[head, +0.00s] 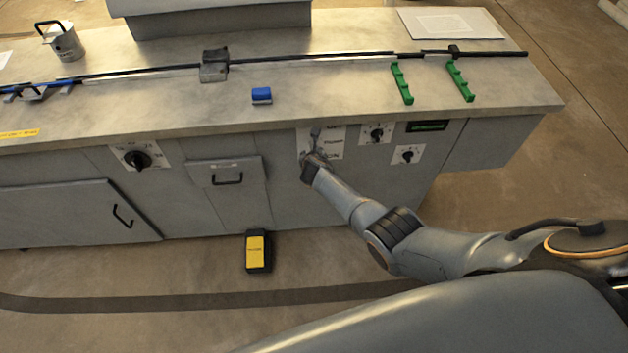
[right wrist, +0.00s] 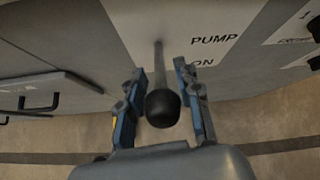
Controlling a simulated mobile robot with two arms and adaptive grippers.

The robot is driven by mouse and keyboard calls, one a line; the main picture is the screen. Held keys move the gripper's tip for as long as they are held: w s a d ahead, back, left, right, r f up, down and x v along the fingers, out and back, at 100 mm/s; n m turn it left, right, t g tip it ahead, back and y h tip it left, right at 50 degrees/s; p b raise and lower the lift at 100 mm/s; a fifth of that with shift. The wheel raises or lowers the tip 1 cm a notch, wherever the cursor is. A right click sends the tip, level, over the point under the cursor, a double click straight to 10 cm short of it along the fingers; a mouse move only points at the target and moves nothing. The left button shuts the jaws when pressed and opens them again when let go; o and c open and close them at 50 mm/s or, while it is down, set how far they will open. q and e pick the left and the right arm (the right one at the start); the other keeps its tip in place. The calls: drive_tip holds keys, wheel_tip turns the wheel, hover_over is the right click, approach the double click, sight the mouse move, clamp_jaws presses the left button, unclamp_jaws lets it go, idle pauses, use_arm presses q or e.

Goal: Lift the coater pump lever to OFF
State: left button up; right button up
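The coater pump lever (right wrist: 162,105) has a grey rod and a black knob, seen in the right wrist view against a white label panel (right wrist: 205,40) reading PUMP and ON. In the head view the panel (head: 334,142) is on the bench front, and part of the lever (head: 315,134) shows above my gripper. My right gripper (right wrist: 160,85) is open, with one finger on each side of the lever and visible gaps between. In the head view my right gripper (head: 313,160) is at the panel and hides the lower lever. My left gripper is not in view.
The bench front has a large dial (head: 138,159) at left, a handled drawer (head: 226,178), and two small dials (head: 377,134) and a green display (head: 428,126) right of the panel. A yellow and black box (head: 258,251) stands on the floor below. Green holders (head: 402,84) lie on top.

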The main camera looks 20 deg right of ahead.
drive_tip(key=s+a, duration=0.3)
drive_tip(key=s, duration=0.7)
drive_tip(key=shift+s+a, duration=0.2)
drive_tip(key=s+f+m+g+y+b, duration=0.2)
drive_tip(key=s+f+m+g, duration=0.3)
drive_tip(key=s+f+m, duration=1.25)
drive_tip(key=s+f+m+g, duration=0.1)
drive_tip(key=s+f+m, duration=0.3)
drive_tip(key=s, duration=0.6)
drive_tip(key=s+d+f+m+g+b, duration=0.1)
drive_tip(key=s+f+m, duration=0.4)
drive_tip(key=s, duration=0.6)
drive_tip(key=s+d+f+m+g+y, duration=0.1)
drive_tip(key=s+f+m, duration=0.4)
drive_tip(key=s, duration=0.6)
drive_tip(key=shift+d+f+m+g+b, duration=0.15)
drive_tip(key=shift+m+g+b, duration=0.2)
drive_tip(key=shift+m+g, duration=0.1)
